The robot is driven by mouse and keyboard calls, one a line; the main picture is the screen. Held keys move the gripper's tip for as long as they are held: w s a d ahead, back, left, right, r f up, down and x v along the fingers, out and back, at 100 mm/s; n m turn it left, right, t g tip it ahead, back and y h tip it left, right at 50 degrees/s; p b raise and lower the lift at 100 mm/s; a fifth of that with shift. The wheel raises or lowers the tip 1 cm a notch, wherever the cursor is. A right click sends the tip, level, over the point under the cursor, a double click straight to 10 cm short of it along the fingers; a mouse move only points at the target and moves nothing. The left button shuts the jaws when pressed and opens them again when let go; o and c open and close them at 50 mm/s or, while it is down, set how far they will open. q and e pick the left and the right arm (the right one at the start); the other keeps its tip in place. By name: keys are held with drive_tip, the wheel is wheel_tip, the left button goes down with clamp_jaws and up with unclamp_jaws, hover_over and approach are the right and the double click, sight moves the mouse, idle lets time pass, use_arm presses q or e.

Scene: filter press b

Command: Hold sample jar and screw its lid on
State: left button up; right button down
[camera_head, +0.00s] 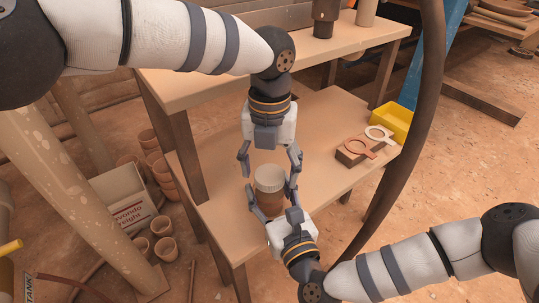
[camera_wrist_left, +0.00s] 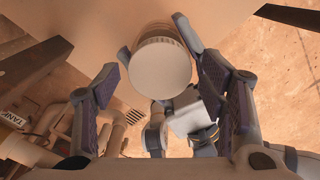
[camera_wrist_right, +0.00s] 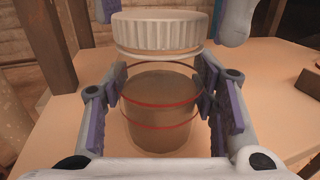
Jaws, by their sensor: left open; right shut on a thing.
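The sample jar (camera_head: 269,203) is a brown-filled jar standing upright over the lower bench shelf. In the right wrist view the jar (camera_wrist_right: 160,115) shows red lines around its body. Its white ribbed lid (camera_head: 269,178) sits at the top of the jar; in the right wrist view the lid (camera_wrist_right: 160,32) appears level, with a clear band beneath it. My right gripper (camera_head: 268,206) is shut on the jar body from the near side. My left gripper (camera_head: 268,168) is open, its fingers spread on both sides of the lid. The lid also shows in the left wrist view (camera_wrist_left: 160,67).
A yellow bin (camera_head: 392,121) and a brown block (camera_head: 356,152) with ring-shaped tools stand at the shelf's right. The upper bench top (camera_head: 185,88) lies behind my left arm. A dark curved hose (camera_head: 425,110) passes on the right. A cardboard box (camera_head: 122,197) and several pots stand on the floor at left.

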use_arm(q)
drive_tip(key=c, duration=1.2)
drive_tip(key=m, duration=0.2)
drive_tip(key=shift+m, duration=0.4)
drive_tip(key=m, duration=0.5)
drive_tip(key=o, duration=1.3)
drive_tip(key=shift+o, duration=0.2)
wheel_tip(320, 180, up, 12)
